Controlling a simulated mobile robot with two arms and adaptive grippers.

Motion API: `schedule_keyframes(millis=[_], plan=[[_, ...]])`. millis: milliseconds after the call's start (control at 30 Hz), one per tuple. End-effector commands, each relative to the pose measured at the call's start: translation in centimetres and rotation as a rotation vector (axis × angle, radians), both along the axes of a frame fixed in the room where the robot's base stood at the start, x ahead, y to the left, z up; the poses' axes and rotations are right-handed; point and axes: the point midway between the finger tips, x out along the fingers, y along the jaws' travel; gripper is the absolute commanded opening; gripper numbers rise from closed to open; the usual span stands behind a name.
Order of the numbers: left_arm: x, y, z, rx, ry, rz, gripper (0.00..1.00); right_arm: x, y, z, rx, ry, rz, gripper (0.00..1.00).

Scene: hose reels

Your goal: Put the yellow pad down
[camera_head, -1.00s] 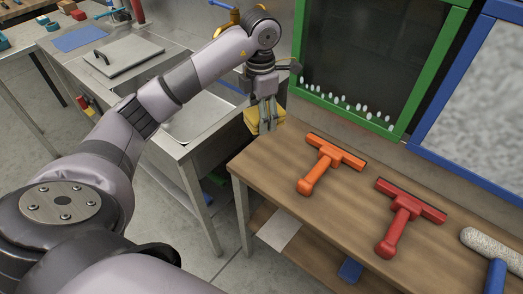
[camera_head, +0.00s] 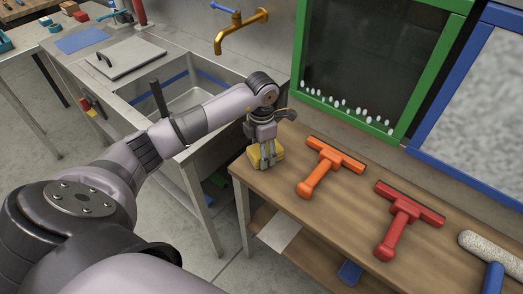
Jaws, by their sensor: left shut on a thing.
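The yellow pad (camera_head: 254,157) is at the left end of the wooden table (camera_head: 290,207), low at its back left part. My left gripper (camera_head: 267,162) points down and is shut on the pad, its fingers in front of and around it. The pad is at or very close to the tabletop; I cannot tell whether it touches. My right gripper is not in view.
An orange squeegee (camera_head: 324,168) lies just right of the pad, then a red squeegee (camera_head: 402,219) and a roller (camera_head: 491,250). A sink (camera_head: 190,103) with a brass tap (camera_head: 228,40) is on the left. A green-framed dark panel (camera_head: 390,72) stands behind the table.

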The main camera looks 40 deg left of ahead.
Motion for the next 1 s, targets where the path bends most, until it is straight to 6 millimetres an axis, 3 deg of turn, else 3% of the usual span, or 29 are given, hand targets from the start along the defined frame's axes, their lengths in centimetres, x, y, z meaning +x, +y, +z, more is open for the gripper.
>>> schedule_keyframes(millis=[167,200,467,867,1000], plan=[[0.0,0.0,-0.3,0.000,0.000,0.000,0.28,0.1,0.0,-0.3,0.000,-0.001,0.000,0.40],[0.0,0.0,-0.2,0.000,0.000,0.001,0.56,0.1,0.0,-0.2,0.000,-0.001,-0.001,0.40],[0.0,0.0,-0.2,0.000,0.000,0.001,0.74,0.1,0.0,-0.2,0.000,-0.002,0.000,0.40],[0.0,0.0,0.3,0.000,-0.001,0.000,0.74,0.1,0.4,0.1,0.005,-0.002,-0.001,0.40],[0.1,0.0,2.2,0.001,-0.005,0.000,0.74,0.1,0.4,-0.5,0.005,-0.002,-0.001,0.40]])
